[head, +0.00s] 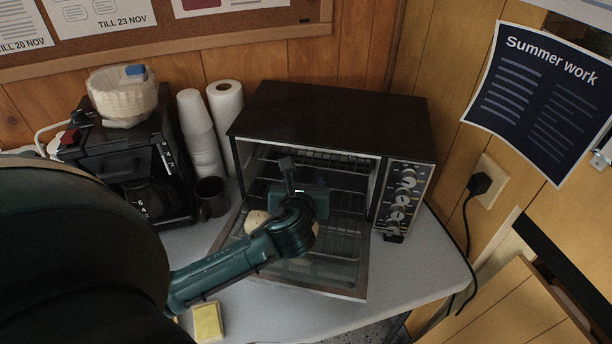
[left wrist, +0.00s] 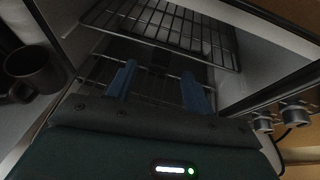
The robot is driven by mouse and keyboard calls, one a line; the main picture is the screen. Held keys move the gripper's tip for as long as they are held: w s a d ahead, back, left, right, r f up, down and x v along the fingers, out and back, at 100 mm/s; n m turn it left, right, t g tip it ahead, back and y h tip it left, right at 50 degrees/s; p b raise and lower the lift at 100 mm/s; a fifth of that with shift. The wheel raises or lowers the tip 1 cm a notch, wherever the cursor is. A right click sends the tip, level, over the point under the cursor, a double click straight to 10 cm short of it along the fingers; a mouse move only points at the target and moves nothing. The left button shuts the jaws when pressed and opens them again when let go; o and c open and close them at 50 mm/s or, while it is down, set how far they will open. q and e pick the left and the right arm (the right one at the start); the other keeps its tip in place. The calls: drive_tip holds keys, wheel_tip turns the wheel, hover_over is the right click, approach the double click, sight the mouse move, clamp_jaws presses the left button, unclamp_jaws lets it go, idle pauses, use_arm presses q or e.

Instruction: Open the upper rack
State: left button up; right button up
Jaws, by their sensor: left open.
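The toaster oven (head: 330,115) stands on the counter with its glass door (head: 335,280) folded down open. Its upper rack (head: 345,163) is a wire grid inside the cavity; it also shows large in the left wrist view (left wrist: 165,25). A lower rack (head: 345,240) lies below it, partly hidden by my arm. My left gripper (head: 288,168) is at the oven's mouth, in front of the racks. In the left wrist view its two blue fingers (left wrist: 158,78) are apart with nothing between them, pointing toward the racks. My right gripper is in neither view.
A dark mug (head: 209,198), stacked cups (head: 200,140) and a paper towel roll (head: 227,125) stand left of the oven. A coffee maker (head: 125,165) is farther left. A yellow sponge (head: 207,322) lies near the front edge. The oven knobs (head: 402,200) are on the right.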

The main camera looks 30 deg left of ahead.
sight(307, 174)
use_arm(q)
drive_tip(key=shift+x, duration=2.35)
clamp_jaws()
